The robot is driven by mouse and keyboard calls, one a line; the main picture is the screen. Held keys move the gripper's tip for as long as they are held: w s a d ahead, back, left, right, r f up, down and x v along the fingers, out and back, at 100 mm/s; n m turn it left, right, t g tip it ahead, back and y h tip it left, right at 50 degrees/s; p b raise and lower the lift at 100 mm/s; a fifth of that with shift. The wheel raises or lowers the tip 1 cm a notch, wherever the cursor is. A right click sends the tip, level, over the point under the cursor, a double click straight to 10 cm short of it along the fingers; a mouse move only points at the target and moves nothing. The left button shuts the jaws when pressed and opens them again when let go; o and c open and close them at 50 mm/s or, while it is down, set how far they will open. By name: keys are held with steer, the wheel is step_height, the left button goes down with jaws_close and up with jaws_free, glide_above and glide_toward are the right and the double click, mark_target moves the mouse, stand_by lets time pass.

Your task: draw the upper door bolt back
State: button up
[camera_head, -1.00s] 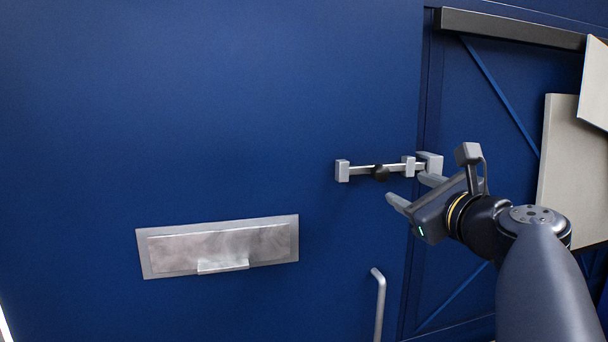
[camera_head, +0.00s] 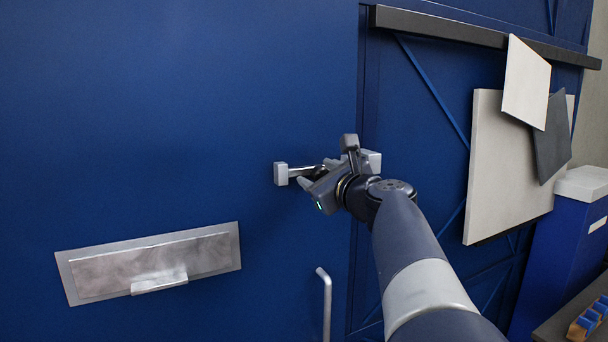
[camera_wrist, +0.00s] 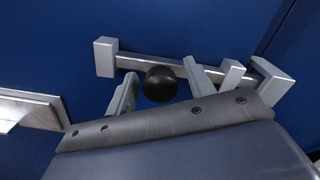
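The upper door bolt (camera_head: 300,171) is a grey metal rod lying across the blue door, with a block at each end. It also shows in the wrist view (camera_wrist: 137,64), where its round black knob (camera_wrist: 160,83) stands out from the rod. My gripper (camera_wrist: 158,88) is open, with one finger on each side of the knob and a gap visible on both sides. In the head view my gripper (camera_head: 318,184) is in front of the bolt and hides the knob and much of the rod.
A metal letter plate (camera_head: 150,262) is on the door at the lower left. A vertical pull handle (camera_head: 325,302) is below the bolt. Pale panels (camera_head: 500,165) lean at the right, near a blue cabinet (camera_head: 560,250). The door surface left of the bolt is clear.

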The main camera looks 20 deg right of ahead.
mark_target(291, 174)
jaws_close()
steer(key=shift+s+a, duration=0.1)
steer(key=shift+a, duration=2.1)
steer(key=shift+o, duration=0.3)
jaws_free()
steer(key=shift+a, duration=0.15)
